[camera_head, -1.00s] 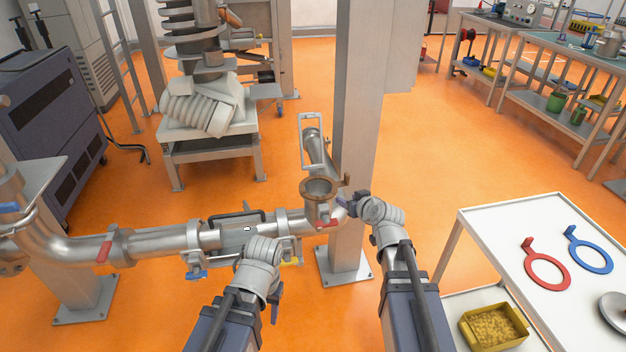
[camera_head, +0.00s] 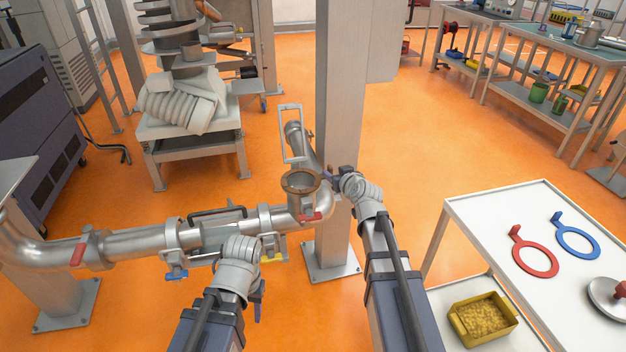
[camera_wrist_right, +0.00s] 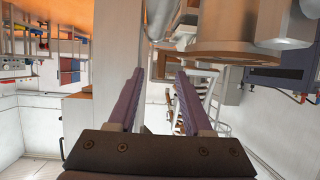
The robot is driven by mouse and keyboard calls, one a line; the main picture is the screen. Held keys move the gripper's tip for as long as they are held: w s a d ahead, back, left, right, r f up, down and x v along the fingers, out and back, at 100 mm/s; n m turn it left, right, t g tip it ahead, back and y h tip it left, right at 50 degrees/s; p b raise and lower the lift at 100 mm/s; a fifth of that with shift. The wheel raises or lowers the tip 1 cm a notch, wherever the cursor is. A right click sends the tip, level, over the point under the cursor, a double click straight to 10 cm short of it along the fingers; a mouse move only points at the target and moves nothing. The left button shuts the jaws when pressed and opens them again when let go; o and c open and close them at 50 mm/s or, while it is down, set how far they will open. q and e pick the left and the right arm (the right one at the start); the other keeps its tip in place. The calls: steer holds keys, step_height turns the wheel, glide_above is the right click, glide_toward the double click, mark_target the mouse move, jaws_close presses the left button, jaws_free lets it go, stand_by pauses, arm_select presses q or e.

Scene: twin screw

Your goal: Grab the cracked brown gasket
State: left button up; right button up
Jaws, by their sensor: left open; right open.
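The brown gasket (camera_head: 301,180) shows as a brown ring on the open upright pipe mouth in the head view; any crack is too small to see. In the right wrist view, the pipe mouth's flange (camera_wrist_right: 268,38) hangs at the upper right, with a brownish edge. My right gripper (camera_head: 330,173) is just right of the ring at about rim height. Its two fingers (camera_wrist_right: 158,74) are apart with nothing between them in the wrist view. My left gripper (camera_head: 258,292) is low, in front of the horizontal pipe; its fingers are mostly hidden by the wrist.
A grey column (camera_head: 340,130) stands close behind the pipe mouth. An upright metal frame (camera_head: 291,135) is behind it. A white cart (camera_head: 490,225) at the right holds a red ring (camera_head: 535,260), a blue ring (camera_head: 577,237) and a yellow bin (camera_head: 483,318) below.

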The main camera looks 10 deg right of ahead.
mark_target(332, 171)
steer(key=b+x, duration=0.1)
steer(key=x, duration=0.2)
steer(key=shift+w+f, duration=0.1)
steer(key=shift+w, duration=0.05)
jaws_close()
stand_by(0.4)
